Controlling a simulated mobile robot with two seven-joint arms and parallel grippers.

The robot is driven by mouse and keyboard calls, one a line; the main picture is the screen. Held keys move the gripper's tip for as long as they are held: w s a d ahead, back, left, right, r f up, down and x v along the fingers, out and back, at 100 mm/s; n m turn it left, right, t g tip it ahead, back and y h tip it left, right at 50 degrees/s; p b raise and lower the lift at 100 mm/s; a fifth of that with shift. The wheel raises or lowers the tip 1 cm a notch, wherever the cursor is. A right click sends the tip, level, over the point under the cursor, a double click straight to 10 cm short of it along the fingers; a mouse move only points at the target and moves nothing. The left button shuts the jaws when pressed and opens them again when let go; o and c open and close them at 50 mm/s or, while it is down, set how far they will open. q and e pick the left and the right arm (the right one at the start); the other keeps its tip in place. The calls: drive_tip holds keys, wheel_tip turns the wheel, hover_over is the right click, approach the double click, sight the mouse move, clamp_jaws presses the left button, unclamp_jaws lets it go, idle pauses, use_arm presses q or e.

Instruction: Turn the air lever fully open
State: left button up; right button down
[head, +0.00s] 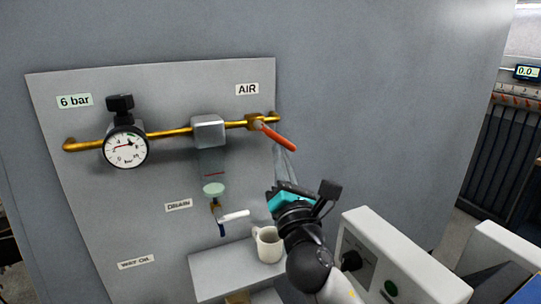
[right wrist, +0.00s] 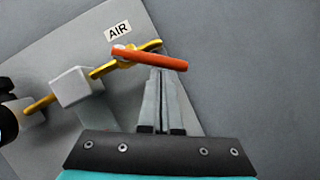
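The air lever (head: 278,138) is an orange-red handle on a brass valve (head: 256,122) at the right end of the brass pipe, under the AIR label. It slants down and right, at an angle to the pipe. My right gripper (head: 284,158) has its fingers pointing up just below the handle. In the right wrist view the lever (right wrist: 150,59) crosses in front of the tips of the fingers (right wrist: 161,80), which lie together with only a thin line between them. Nothing shows between them, and I cannot tell whether they touch the lever. My left gripper is not in view.
A pressure gauge (head: 125,147) and a grey block (head: 208,131) sit on the pipe (head: 170,133), on a grey panel. A white machine (head: 400,260) stands at the lower right.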

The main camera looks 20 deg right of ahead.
drive_tip(key=d+n+y, duration=0.1)
drive_tip(key=n, duration=0.1)
drive_tip(key=r+n+y, duration=0.1)
drive_tip(key=n, duration=0.1)
drive_tip(key=shift+d+t+p, duration=0.35)
drive_tip(key=shift+t+p, duration=0.05)
drive_tip(key=shift+d+r+n+y+p, duration=0.15)
drive_tip(key=shift+d+r+n+y, duration=0.1)
drive_tip(key=shift+n+y, duration=0.55)
drive_tip(key=shift+d+r+n+y+p, duration=0.1)
drive_tip(key=shift+r+n+y+p, duration=0.25)
drive_tip(key=shift+n, duration=0.8)
drive_tip(key=shift+d+r+n+y, duration=0.15)
drive_tip(key=shift+d+n+y, duration=0.05)
drive_tip(key=shift+n+y, duration=0.65)
